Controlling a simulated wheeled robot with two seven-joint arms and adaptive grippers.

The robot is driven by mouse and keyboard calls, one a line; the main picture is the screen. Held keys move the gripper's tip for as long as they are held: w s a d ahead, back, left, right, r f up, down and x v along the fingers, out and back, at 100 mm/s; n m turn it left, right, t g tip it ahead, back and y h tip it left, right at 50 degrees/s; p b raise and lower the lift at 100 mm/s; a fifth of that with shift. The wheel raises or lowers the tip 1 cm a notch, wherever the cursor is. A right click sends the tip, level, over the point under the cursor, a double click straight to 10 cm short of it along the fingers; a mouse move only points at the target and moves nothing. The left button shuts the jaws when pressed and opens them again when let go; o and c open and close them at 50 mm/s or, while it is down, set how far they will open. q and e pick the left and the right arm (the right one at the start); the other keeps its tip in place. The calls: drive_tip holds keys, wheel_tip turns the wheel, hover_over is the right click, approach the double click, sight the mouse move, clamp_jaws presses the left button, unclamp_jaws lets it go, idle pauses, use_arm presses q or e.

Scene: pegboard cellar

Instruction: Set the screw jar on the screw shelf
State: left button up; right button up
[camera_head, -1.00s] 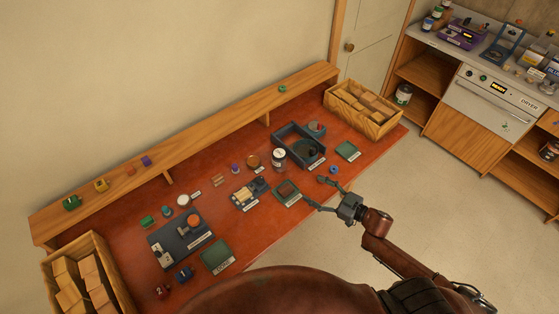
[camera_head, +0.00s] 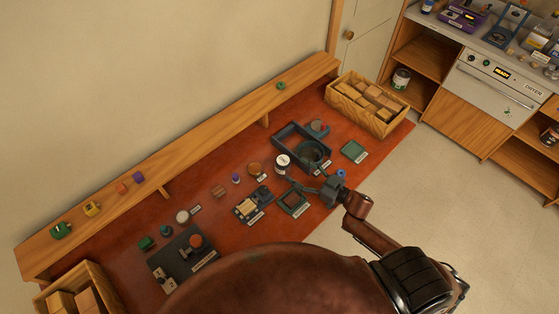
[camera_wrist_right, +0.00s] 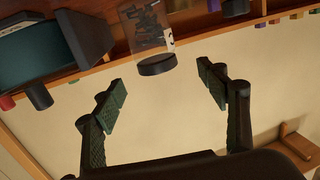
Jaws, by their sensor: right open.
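A clear jar of dark screws (camera_wrist_right: 148,25) with a dark lid shows in the right wrist view, beyond and between the fingertips. It appears to be the small jar with a pale label (camera_head: 283,161) on the red worktop in the head view, beside the dark tray. My right gripper (camera_head: 301,190) is open and empty, its fingers spread towards the jar; it also shows in the wrist view (camera_wrist_right: 161,77). A long raised wooden shelf (camera_head: 205,148) runs along the back wall; no label naming it is readable. My left gripper is not in view.
A wooden crate (camera_head: 345,98) of blocks stands at the right end. The shelf has bare stretches between a few small coloured items.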

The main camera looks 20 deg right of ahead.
sight(283, 160)
drive_tip(key=x, duration=0.2)
drive_tip(key=shift+w+a+r, duration=0.1)
drive_tip(key=shift+w+a, duration=0.1)
drive_tip(key=shift+w, duration=0.1)
drive_tip(key=shift+w+a, duration=0.15)
drive_tip(key=shift+w, duration=0.25)
drive_tip(key=p+x, duration=0.1)
drive_tip(key=x, duration=0.2)
drive_tip(key=shift+w, duration=0.35)
drive_tip(key=shift+w+a, duration=0.1)
drive_tip(key=shift+w, duration=0.1)
drive_tip(key=c, duration=1.6)
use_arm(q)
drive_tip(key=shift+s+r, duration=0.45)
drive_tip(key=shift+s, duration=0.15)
use_arm(e)
drive_tip(key=shift+w, duration=0.1)
drive_tip(key=shift+c, duration=0.6)
drive_tip(key=shift+r, duration=0.2)
